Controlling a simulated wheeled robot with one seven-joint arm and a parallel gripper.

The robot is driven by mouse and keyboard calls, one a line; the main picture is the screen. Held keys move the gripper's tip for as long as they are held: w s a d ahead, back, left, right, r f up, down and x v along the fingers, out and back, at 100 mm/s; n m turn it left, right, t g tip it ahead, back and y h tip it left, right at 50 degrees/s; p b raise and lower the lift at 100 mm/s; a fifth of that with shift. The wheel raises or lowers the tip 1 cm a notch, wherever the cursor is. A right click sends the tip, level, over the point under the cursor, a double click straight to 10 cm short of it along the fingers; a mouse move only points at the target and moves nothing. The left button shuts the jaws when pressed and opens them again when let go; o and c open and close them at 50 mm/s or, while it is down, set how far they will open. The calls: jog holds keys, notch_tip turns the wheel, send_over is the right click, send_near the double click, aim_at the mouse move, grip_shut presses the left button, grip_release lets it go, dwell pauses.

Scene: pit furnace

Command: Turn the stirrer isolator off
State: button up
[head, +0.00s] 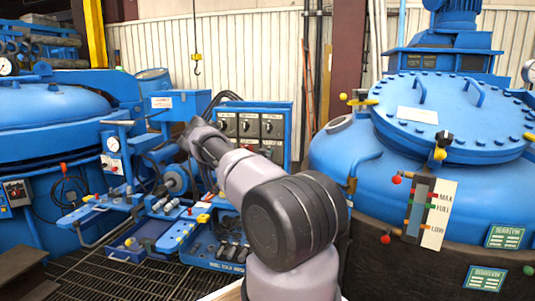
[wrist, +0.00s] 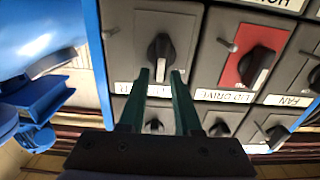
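The wrist view shows isolator switches with dark rotary knobs on grey plates. One dark knob (wrist: 160,48) on a grey plate stands upright, straight ahead of my gripper (wrist: 160,75). Its white label (wrist: 122,88) is mostly hidden by my fingers, so I cannot read whether it is the stirrer isolator. My two green fingers are apart, with the knob's lower end between or just beyond their tips; I cannot tell if they touch it. In the head view, the switch panel (head: 248,124) stands behind my arm, and the fingers are hidden there.
To the right is a LID DRIVE switch on a red plate (wrist: 250,65), tilted, and a FAN switch (wrist: 313,75). Several smaller knobs sit below. A blue vessel (head: 335,155) stands right of the panel. A blue bench with valves (head: 165,235) stands at lower left.

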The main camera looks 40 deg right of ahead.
grip_shut()
jog(key=shift+n, duration=0.4)
jog(key=shift+w+a+f+n, duration=0.25)
jog(key=shift+f+n, duration=0.15)
jog(key=shift+n, duration=2.45)
jog(key=shift+w+a+f+n, duration=0.25)
jog(key=shift+f+n, duration=0.1)
jog(key=shift+n, duration=2.55)
jog(key=shift+w+a+f+n, duration=0.25)
jog(key=shift+f+n, duration=0.15)
jog(key=shift+n, duration=2.45)
jog(key=o, duration=0.5)
grip_release()
